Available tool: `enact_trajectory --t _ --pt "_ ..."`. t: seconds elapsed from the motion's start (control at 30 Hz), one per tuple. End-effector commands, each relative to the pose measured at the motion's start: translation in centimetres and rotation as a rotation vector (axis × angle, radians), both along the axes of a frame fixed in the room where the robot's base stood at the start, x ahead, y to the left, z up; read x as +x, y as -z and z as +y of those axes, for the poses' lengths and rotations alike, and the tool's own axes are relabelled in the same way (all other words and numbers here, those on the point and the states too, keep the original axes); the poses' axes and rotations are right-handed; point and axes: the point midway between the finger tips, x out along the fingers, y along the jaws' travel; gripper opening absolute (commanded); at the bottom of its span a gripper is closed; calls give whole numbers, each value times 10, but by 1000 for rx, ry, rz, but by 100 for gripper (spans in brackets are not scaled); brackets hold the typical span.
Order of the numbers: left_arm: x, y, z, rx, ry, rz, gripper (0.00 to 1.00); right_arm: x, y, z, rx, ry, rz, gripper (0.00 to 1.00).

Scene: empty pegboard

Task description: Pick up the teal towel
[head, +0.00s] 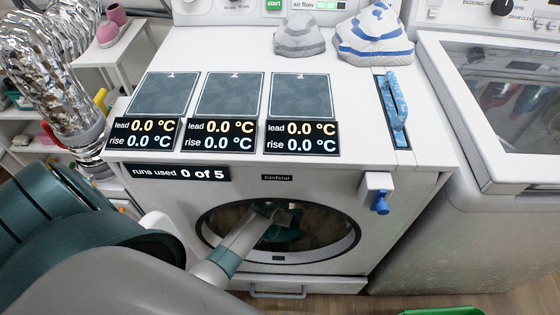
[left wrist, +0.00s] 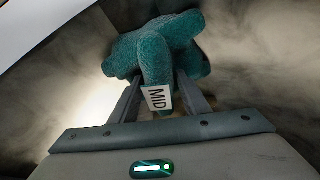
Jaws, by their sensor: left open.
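The teal towel (left wrist: 155,50) lies crumpled inside the dryer drum, with a white "MID" tag hanging toward my left gripper. In the head view a little of the teal towel (head: 283,234) shows through the round opening. My left gripper (left wrist: 160,100) reaches into the drum; its two fingers are open, one on each side of the towel's hanging part and the tag. I cannot tell whether the fingers touch the cloth. In the head view the left gripper (head: 272,213) is at the dryer opening. My right gripper is not in view.
The dryer's round door rim (head: 352,243) surrounds my left arm. On top lie three dark pads (head: 230,95), displays, a grey cloth (head: 299,38), a blue-striped cloth (head: 374,38) and a blue handle (head: 395,103). A blue-tipped fitting (head: 380,203) juts from the front. A second machine (head: 440,200) stands right.

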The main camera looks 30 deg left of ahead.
Motion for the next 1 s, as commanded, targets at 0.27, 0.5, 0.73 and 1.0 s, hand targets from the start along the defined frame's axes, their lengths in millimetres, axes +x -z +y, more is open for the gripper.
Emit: enact_trajectory --t 0.27,0.5,0.73,1.0 --pt "0 -1 0 0 0 -1 3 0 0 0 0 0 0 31" --pt "1 -3 0 0 0 -1 3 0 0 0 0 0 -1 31" --pt "1 -22 0 0 0 -3 3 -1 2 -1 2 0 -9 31" --pt "-13 -57 -24 -4 2 -1 3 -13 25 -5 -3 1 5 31"
